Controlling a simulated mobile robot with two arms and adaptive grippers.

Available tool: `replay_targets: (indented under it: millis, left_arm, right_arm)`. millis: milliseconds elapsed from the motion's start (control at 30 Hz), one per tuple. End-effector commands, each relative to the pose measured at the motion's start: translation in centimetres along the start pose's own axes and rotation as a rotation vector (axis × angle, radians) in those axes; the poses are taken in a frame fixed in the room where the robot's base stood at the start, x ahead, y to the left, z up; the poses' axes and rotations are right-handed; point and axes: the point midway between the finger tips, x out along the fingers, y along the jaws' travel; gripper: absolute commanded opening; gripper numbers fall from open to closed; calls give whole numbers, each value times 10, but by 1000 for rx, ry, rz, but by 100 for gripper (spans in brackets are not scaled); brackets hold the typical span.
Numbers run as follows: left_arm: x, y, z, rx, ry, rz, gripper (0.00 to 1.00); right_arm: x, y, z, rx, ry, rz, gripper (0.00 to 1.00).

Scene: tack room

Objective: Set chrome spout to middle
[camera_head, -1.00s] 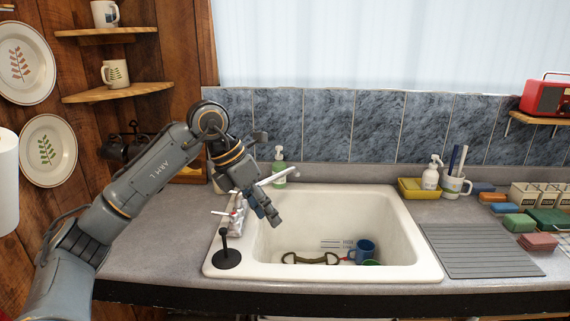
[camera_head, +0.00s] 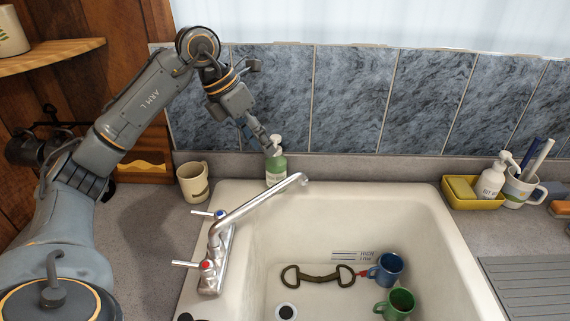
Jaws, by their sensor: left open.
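The chrome spout (camera_head: 258,203) rises from a faucet base (camera_head: 215,262) on the left rim of the white sink (camera_head: 425,215). It slants up and to the right, its tip over the back left part of the basin. Two lever handles with blue and red marks sit on the base. My left gripper (camera_head: 262,141) is open, above and behind the spout, in front of the tiles and close to a green soap bottle (camera_head: 276,168). I cannot tell whether it touches the bottle. My right gripper is out of view.
A bit (camera_head: 318,276), a blue mug (camera_head: 386,270) and a green mug (camera_head: 397,303) lie in the basin. A cream mug (camera_head: 193,182) stands behind the faucet. A yellow tray (camera_head: 470,198), a white bottle (camera_head: 491,180) and a pen mug (camera_head: 520,188) stand right.

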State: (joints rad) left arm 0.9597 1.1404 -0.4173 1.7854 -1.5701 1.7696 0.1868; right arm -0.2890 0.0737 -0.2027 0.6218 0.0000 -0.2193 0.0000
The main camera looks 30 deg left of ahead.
Motion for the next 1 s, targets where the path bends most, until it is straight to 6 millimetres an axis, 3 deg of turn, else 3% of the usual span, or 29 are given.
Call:
replay_targets:
  millis: [200, 700, 1000]
  left_arm:
    - [20, 0, 0, 0, 5, -2, 42]
    - [117, -1, 0, 0, 3, -3, 42]
    - [138, 0, 0, 0, 0, -1, 42]
  right_arm:
    - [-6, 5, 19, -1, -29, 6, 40]
    - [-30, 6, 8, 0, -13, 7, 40]
    - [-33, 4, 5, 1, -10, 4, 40]
